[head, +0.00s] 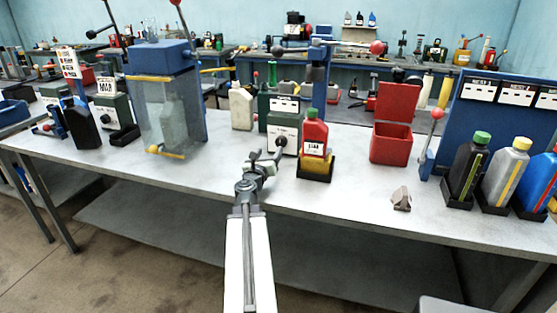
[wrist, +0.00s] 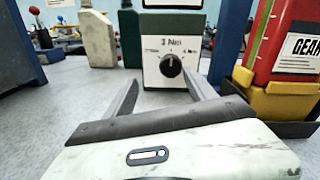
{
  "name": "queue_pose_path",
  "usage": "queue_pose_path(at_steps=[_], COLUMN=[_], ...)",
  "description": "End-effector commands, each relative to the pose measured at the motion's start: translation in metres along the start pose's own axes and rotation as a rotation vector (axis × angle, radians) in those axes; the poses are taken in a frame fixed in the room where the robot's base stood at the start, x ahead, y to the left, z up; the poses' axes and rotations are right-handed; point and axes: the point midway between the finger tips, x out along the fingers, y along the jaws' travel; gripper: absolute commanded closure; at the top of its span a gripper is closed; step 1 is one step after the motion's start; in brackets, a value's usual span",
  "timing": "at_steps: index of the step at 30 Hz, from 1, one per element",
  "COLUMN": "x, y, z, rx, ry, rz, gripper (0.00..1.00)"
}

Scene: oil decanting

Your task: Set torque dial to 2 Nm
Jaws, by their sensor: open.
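The torque dial (wrist: 171,65) is a round black knob with a pale pointer line, on the white front panel of a dark green box (head: 283,104). In the wrist view its pointer looks roughly upright, toward a printed Nm label above it whose digit is hard to read. Smaller marks flank the knob; the right one looks like 4 Nm. My gripper (wrist: 162,84) is open and empty. Its two fingers reach toward the panel, one on each side of the knob in the picture.
A red bottle (head: 315,136) in a yellow and black holder stands close to the right of the dial box. A blue post (wrist: 231,45) stands between them. A pale bottle (head: 241,106) is to the left. The bench top (head: 215,165) in front is mostly clear.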

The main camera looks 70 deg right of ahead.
Motion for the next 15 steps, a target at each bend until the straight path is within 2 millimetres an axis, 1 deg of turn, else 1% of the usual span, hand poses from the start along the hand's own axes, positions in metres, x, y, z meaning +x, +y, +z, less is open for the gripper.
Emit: queue_pose_path(at_steps=[1,3,8,11,15], x=[0.002,0.003,0.007,0.017,0.042], y=[-0.011,-0.019,-0.019,-0.019,-0.019], z=[-0.009,-0.011,-0.01,-0.01,-0.01], rx=[0.028,0.045,0.047,0.045,0.044], ry=[0.012,0.02,0.02,0.02,0.02], rz=[-0.029,-0.046,-0.047,-0.047,-0.048], gripper=[0.35,0.35,0.35,0.35,0.35])
